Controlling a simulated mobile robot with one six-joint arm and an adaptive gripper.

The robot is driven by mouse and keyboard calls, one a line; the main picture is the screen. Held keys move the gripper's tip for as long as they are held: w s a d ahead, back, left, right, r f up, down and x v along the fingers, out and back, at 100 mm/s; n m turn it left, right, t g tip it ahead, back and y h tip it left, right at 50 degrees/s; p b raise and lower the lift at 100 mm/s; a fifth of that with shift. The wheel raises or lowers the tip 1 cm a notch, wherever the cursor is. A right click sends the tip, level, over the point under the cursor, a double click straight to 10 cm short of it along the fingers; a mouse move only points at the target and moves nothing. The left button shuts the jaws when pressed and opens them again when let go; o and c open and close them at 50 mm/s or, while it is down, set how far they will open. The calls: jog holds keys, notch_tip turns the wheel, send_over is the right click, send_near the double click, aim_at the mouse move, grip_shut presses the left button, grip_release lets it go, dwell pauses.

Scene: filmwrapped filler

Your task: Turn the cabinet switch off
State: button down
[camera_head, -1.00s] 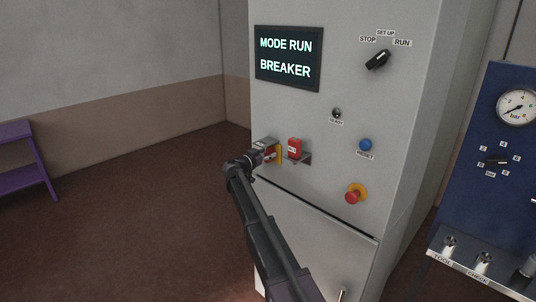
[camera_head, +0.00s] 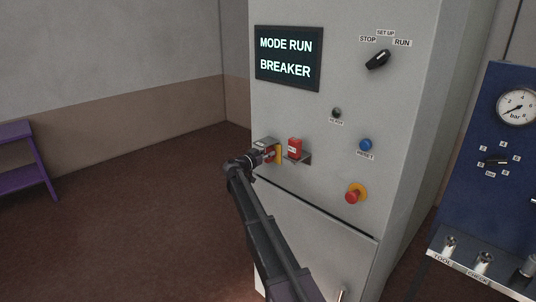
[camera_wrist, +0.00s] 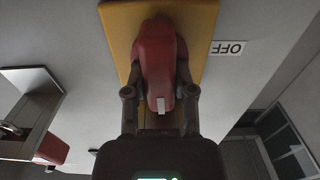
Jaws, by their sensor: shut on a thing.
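The cabinet switch has a red handle (camera_wrist: 157,55) on a yellow plate (camera_wrist: 198,22), seen in the wrist view. An OFF label (camera_wrist: 228,47) is beside the plate. My gripper (camera_wrist: 160,108) has its two fingers on either side of the red handle and is shut on it. In the head view my gripper (camera_head: 258,156) is at the left part of the grey cabinet (camera_head: 335,115), and it covers part of the switch's yellow plate (camera_head: 278,154). The cabinet's display (camera_head: 287,59) reads MODE RUN and BREAKER.
A blue reset button (camera_head: 366,145), a red emergency knob (camera_head: 353,196) and a mode selector (camera_head: 377,60) are farther right.

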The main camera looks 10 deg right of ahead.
jog(key=n, duration=0.4)
jog(key=shift+w, duration=0.15)
jog(key=n, duration=0.5)
jog(key=shift+w+a+f, duration=0.1)
jog(key=n, duration=0.4)
jog(key=shift+f, duration=0.1)
jog(key=n, duration=0.4)
jog(key=shift+w+a+f+n+b, duration=0.1)
jog(key=shift+n+b, duration=0.2)
jog(key=shift+b, duration=0.05)
jog(key=shift+c, duration=2.2)
grip_release()
